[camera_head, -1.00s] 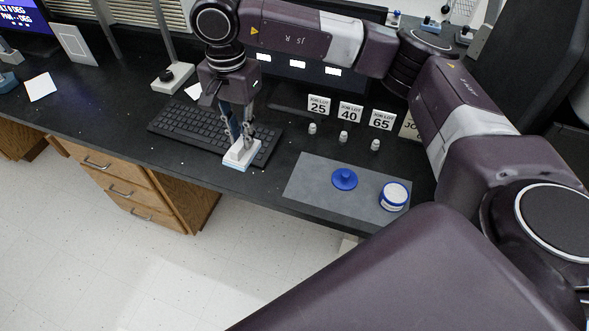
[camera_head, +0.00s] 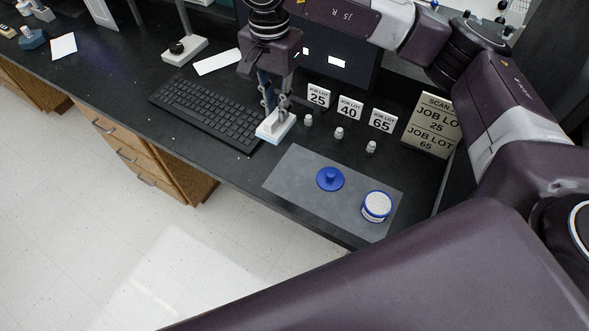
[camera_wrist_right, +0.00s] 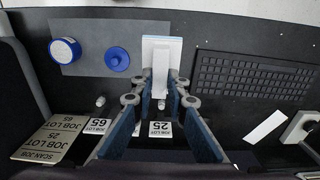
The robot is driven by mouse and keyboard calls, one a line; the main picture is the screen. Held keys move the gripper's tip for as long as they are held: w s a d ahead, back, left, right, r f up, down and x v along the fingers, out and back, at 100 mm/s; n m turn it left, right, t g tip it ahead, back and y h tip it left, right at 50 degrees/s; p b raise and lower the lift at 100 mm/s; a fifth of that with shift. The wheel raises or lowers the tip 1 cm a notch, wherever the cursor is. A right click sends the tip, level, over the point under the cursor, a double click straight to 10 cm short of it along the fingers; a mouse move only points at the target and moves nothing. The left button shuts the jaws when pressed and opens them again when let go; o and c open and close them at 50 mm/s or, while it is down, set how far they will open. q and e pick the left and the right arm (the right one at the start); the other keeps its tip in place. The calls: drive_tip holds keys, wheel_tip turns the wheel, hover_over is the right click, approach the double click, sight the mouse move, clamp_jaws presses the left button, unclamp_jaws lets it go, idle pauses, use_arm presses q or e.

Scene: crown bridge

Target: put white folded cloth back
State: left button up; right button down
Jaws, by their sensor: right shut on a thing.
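The white folded cloth (camera_head: 274,126) is a small white block with a light blue lower layer. My right gripper (camera_head: 277,106) points down and is shut on its upper part, between the keyboard and the grey mat. In the right wrist view the cloth (camera_wrist_right: 161,50) sits between the fingertips of the gripper (camera_wrist_right: 160,92). I cannot tell whether its underside touches the bench. My left gripper does not show in these views.
A black keyboard (camera_head: 207,115) lies left of the cloth. The grey mat (camera_head: 290,178) holds a blue knobbed lid (camera_head: 330,179) and a blue-white round jar (camera_head: 376,206). Small white bottles (camera_head: 339,133) and job lot signs (camera_head: 349,107) stand behind. The bench front edge drops to the floor.

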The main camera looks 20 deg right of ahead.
sight(272, 114)
drive_tip(key=shift+a+r+b, duration=0.25)
drive_tip(key=shift+a+b, duration=0.2)
drive_tip(key=shift+b, duration=0.25)
drive_tip(key=shift+a+f+h, duration=0.3)
drive_tip(key=shift+a+f, duration=0.15)
drive_tip(key=shift+f, duration=0.05)
drive_tip(key=f, duration=0.3)
drive_tip(key=shift+d+f, duration=0.35)
drive_tip(key=shift+f, duration=0.05)
wheel_tip(272, 114, down, 14)
drive_tip(key=shift+f+p, duration=0.1)
drive_tip(key=shift+p, duration=0.6)
drive_tip(key=shift+f, duration=0.25)
drive_tip(key=c, duration=1.9)
unclamp_jaws()
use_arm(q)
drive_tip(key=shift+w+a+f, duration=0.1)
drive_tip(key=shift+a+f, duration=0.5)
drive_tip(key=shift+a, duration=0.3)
